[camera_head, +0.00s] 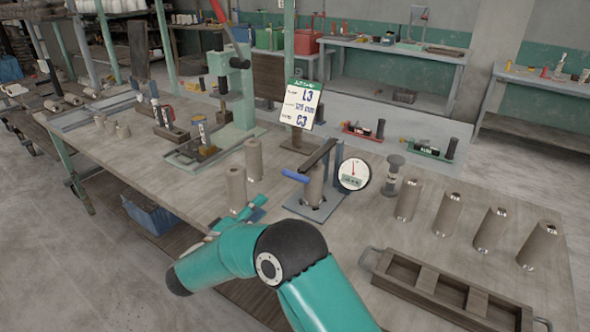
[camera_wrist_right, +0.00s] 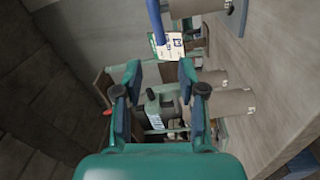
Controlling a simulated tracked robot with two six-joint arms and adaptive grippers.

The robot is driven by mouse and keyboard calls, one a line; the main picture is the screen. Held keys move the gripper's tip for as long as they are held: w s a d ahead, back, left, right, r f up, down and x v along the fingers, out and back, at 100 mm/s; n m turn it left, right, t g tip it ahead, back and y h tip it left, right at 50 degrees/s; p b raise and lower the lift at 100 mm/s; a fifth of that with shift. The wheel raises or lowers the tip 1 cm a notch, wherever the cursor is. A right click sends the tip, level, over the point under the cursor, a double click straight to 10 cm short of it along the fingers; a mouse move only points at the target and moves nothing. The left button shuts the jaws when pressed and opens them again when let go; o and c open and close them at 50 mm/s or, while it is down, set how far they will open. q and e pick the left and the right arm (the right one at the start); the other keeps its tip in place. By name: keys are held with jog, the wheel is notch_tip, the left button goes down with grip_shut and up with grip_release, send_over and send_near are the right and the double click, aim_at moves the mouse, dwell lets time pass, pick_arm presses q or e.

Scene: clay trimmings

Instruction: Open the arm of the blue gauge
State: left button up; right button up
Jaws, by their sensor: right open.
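The blue gauge (camera_head: 325,205) stands on the table with a grey base plate, a round white dial (camera_head: 354,174) and a dark arm (camera_head: 319,154). A blue handle (camera_head: 295,176) sticks out on its left side. My right gripper (camera_head: 258,206) is to the left of the gauge, open and empty, apart from the handle. In the right wrist view the open fingers (camera_wrist_right: 160,76) have nothing between them, and the blue handle (camera_wrist_right: 155,20) shows at the top. My left gripper is out of view.
Clay cylinders (camera_head: 236,190) stand close by the right gripper, and several more (camera_head: 447,214) stand right of the gauge. A wooden tray (camera_head: 400,270) lies at the front right. A card (camera_head: 301,105) and a green press (camera_head: 239,90) are behind.

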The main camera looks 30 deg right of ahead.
aim_at(299, 172)
jog(key=p+x, duration=0.1)
jog(key=x, duration=0.4)
jog(key=p+x, duration=0.2)
jog(key=x, duration=0.4)
jog(key=s+p+x, duration=0.1)
jog(key=p+x, duration=0.1)
jog(key=x, duration=0.4)
jog(key=shift+w+d+r, duration=0.1)
jog(key=shift+d+r, duration=0.05)
jog(key=shift+d, duration=0.05)
grip_shut()
